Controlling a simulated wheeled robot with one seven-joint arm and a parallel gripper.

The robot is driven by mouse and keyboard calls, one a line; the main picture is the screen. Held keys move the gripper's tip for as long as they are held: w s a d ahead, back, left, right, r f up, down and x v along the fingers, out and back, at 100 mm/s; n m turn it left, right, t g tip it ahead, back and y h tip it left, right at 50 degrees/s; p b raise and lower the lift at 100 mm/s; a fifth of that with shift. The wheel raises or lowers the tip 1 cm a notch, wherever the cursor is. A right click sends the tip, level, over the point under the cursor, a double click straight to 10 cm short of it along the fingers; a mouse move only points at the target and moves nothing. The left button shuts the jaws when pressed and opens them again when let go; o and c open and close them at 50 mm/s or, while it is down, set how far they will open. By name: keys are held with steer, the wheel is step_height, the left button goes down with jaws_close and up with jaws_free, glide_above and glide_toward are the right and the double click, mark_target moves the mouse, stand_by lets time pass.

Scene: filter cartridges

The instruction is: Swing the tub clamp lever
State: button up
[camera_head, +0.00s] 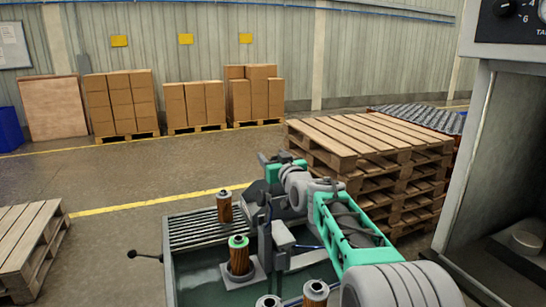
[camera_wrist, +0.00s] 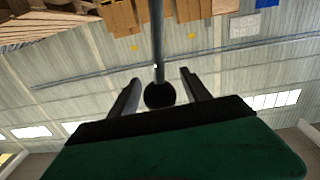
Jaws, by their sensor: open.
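In the wrist view, a slim dark rod with a black ball knob (camera_wrist: 160,95) runs down from the top edge, its knob between the fingers of my gripper (camera_wrist: 160,76). The fingers are open and stand apart from the knob on both sides. In the head view, a lever with a black ball knob (camera_head: 131,254) sticks out leftward from the green tub (camera_head: 185,282). I cannot tell whether the two knobs belong to one lever. My arm reaches over the tub's right side, and my fingers cannot be made out there.
A filter cartridge (camera_head: 225,207) stands on the tub's slatted rack (camera_head: 190,233). A green-topped cartridge (camera_head: 239,257) stands inside, with others at the front. Stacked pallets (camera_head: 375,150) rise behind my arm. A grey machine frame (camera_head: 470,180) stands at right.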

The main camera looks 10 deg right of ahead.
steer(key=shift+c, duration=0.5)
jaws_close()
stand_by(0.8)
